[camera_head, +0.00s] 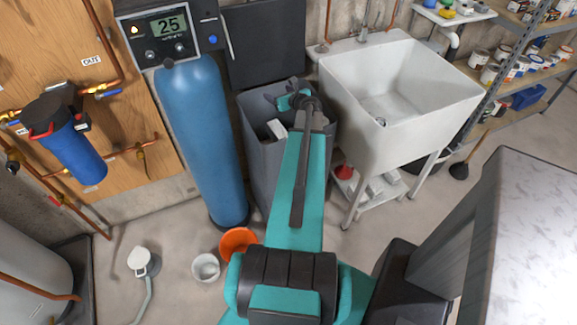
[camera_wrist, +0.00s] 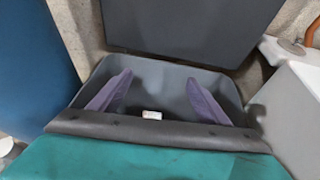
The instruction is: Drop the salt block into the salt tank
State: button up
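The salt tank (camera_head: 256,155) is a tall grey bin between the blue cylinder and the sink, its top open. A white salt block (camera_head: 277,128) shows inside the tank, below the rim. In the wrist view the white block (camera_wrist: 151,114) shows small, deep in the tank (camera_wrist: 160,75), partly cut off by my wrist. My gripper (camera_head: 284,94) is above the tank's opening. In the wrist view my gripper (camera_wrist: 158,78) has its two fingers wide apart with nothing between them; the block lies lower, apart from them.
The tank's dark lid (camera_head: 265,45) stands raised behind it. A blue cylinder (camera_head: 201,130) stands close left, a white sink (camera_head: 400,95) close right. An orange bucket (camera_head: 238,241) and a white bucket (camera_head: 206,267) are on the floor in front. A light-topped counter (camera_head: 530,230) is at right.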

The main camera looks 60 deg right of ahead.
jog(key=v, duration=1.3)
jog(key=shift+s+a+p, duration=0.25)
jog(key=shift+p, duration=0.15)
dwell(0.3)
jog(key=shift+s+r, duration=0.1)
jog(key=shift+s, duration=0.05)
dwell(0.9)
